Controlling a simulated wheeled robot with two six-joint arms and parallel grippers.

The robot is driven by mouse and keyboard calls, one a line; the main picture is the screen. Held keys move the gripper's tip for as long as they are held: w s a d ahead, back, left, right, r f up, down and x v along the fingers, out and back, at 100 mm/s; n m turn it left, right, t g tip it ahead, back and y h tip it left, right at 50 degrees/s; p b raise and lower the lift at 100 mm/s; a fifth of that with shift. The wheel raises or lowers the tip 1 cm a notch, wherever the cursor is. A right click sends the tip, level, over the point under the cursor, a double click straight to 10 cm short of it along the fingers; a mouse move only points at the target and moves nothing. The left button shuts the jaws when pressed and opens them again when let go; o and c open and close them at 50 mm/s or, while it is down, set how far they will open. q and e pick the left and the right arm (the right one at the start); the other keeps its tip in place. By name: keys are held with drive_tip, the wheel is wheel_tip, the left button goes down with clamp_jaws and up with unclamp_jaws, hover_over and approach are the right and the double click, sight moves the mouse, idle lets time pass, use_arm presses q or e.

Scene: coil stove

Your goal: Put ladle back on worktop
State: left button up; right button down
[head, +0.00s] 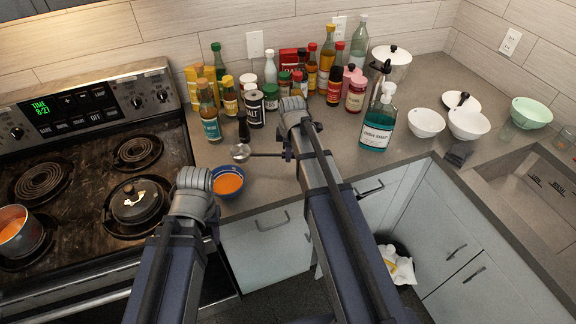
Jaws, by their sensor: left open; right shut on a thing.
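The ladle (241,152) is metal, with its bowl to the left and its handle running right, over the worktop (345,135) behind the blue bowl. My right gripper (287,153) is shut on the handle's right end. I cannot tell whether the ladle touches the worktop or hangs just above it. My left gripper (212,222) is open and low by the counter's front edge, between the stove and the blue bowl. Its fingers are mostly hidden by my own arm.
A blue bowl (228,182) of orange soup stands near the front edge. Several bottles and jars crowd the back; a soap bottle (378,125) and white bowls (426,123) stand right. The stove (95,180) holds a lidded pot (137,202) and a soup pot (18,232).

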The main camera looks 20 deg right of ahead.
drive_tip(key=shift+s+b+x, duration=0.2)
drive_tip(key=shift+b+x, duration=0.75)
drive_tip(key=shift+b, duration=0.05)
drive_tip(key=shift+s+b+x, duration=0.2)
drive_tip(key=shift+b+x, duration=0.7)
drive_tip(key=shift+b, duration=0.05)
drive_tip(key=shift+a, duration=0.1)
drive_tip(key=c, duration=1.1)
unclamp_jaws()
drive_tip(key=shift+f, duration=0.15)
drive_tip(key=o, duration=0.5)
drive_tip(key=shift+c, duration=0.2)
